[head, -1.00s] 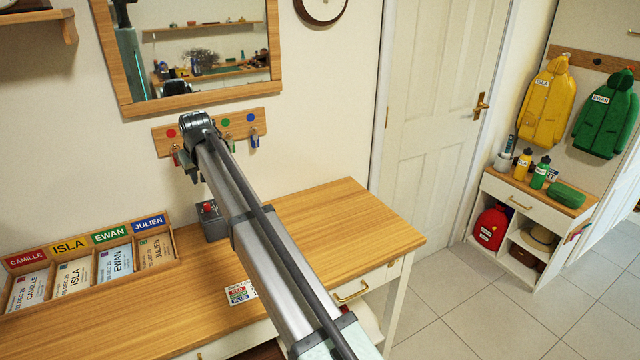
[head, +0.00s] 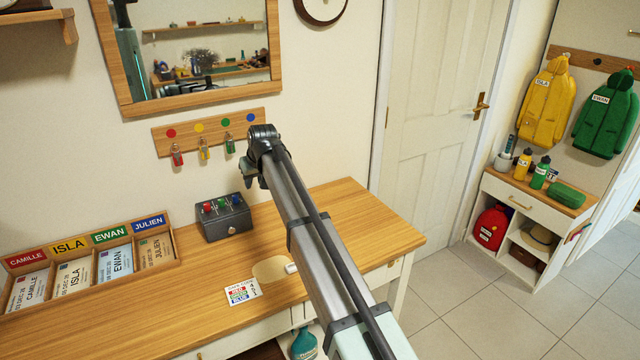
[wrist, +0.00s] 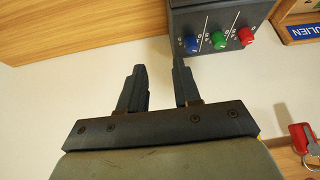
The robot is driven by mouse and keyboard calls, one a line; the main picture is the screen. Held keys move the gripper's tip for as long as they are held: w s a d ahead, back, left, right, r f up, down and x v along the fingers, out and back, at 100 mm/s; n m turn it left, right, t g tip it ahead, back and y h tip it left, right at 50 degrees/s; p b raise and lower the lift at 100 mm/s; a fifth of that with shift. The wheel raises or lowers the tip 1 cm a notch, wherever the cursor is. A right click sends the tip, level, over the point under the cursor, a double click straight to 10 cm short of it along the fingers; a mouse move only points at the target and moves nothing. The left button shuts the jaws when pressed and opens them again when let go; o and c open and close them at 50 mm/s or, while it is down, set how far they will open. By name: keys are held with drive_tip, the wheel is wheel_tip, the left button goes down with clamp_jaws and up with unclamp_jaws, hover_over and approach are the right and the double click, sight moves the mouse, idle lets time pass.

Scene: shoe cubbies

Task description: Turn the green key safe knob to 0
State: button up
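The key safe (head: 226,220) is a dark grey box on the wooden table against the wall. Its red knob (head: 207,208), green knob (head: 221,203) and blue knob (head: 236,199) sit in a row. In the wrist view the green knob (wrist: 219,40) is between the blue knob (wrist: 192,43) and the red knob (wrist: 246,36); the dial marks are too small to read. My gripper (wrist: 158,75) is open and empty, its two fingers apart, and touches no knob. In the head view my gripper (head: 251,175) is right of and above the safe, its fingertips mostly hidden.
A card with coloured lines (head: 243,292) lies on the table, near a pale oval (head: 271,269). A key rack (head: 190,133) with hanging keys is above the safe. A name-card holder (head: 90,265) stands left. The tabletop before the safe is mostly clear.

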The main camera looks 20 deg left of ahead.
drive_tip(key=w+d+f+m, duration=0.1)
drive_tip(key=w+d+f, duration=0.1)
drive_tip(key=w+d, duration=0.3)
drive_tip(key=w+d+f+m+h, duration=0.1)
drive_tip(key=w+d, duration=0.4)
drive_tip(key=d, duration=0.7)
drive_tip(key=shift+d+f+m, duration=0.3)
drive_tip(key=shift+d+f, duration=0.05)
drive_tip(key=shift+f, duration=0.25)
drive_tip(key=shift+w, duration=0.1)
wheel_tip(320, 180, up, 11)
drive_tip(key=n+y, duration=0.1)
drive_tip(key=n, duration=0.3)
hover_over(221, 200)
drive_tip(key=s+d, duration=0.2)
drive_tip(key=d, duration=0.2)
drive_tip(key=shift+n+g, duration=0.7)
drive_tip(key=shift+g, duration=0.1)
drive_tip(key=x, duration=0.4)
drive_tip(key=d+x, duration=0.1)
drive_tip(key=x, duration=0.4)
drive_tip(key=s+f+x, duration=0.1)
drive_tip(key=x, duration=0.4)
drive_tip(key=shift+d, duration=0.4)
drive_tip(key=shift+r, duration=0.1)
clamp_jaws()
